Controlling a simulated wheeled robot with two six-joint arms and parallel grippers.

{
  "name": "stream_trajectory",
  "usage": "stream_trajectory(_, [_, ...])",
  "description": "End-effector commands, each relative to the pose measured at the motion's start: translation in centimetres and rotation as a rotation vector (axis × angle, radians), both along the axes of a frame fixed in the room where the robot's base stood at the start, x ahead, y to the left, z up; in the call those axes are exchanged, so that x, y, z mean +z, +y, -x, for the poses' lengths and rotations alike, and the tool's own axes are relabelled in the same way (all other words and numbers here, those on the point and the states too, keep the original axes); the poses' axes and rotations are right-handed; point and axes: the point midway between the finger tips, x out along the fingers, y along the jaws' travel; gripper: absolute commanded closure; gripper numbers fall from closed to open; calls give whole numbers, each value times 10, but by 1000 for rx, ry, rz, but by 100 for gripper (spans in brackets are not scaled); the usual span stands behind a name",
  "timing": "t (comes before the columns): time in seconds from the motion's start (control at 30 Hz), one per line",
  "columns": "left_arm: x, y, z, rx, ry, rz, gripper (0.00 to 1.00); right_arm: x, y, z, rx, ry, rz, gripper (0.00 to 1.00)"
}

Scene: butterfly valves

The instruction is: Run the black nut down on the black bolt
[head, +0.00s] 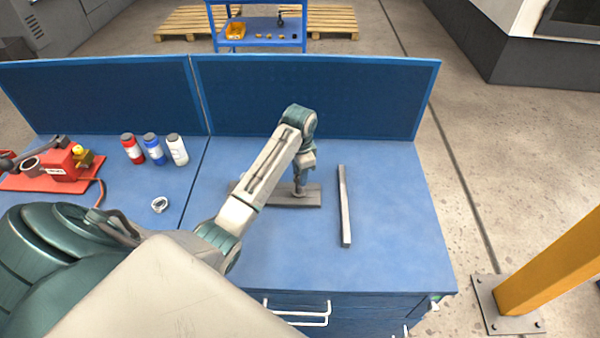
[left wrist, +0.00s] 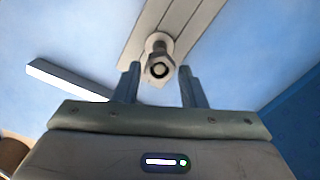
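The bolt (left wrist: 160,46) stands up from a light round seat on a grey grooved plate (left wrist: 185,22). A dark grey hex nut (left wrist: 160,66) sits around its near end, with the bright bolt tip showing in its middle. My left gripper (left wrist: 160,84) is open and empty. Its two fingers lie on either side of the nut's line, apart from it, with the nut just beyond the fingertips. In the head view my left gripper (head: 300,189) hangs over the plate (head: 308,200), and my arm hides part of the plate. The bolt cannot be made out there. My right gripper is out of view.
A grey bar (head: 344,208) lies right of the plate. A small metal ring (head: 159,204) lies to the left. Red, blue and white bottles (head: 152,149) and a red tool (head: 58,168) stand further left. A blue panel (head: 370,100) closes the back. The bench's right side is clear.

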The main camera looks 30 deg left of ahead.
Motion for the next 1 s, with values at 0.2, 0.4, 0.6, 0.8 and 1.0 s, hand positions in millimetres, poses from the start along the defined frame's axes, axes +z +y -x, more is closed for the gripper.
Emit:
stream_trajectory(0.2, [0,1,-1,291,0,0,62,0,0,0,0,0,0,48])
stream_trajectory(0.4, [0,3,-3,557,0,0,62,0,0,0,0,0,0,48])
stream_trajectory(0.6, [0,4,-3,752,0,0,62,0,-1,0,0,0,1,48])
stream_trajectory(0.8, [0,4,-4,778,0,0,62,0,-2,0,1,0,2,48])
stream_trajectory(1.0, [0,4,-3,777,0,0,88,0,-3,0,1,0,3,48])
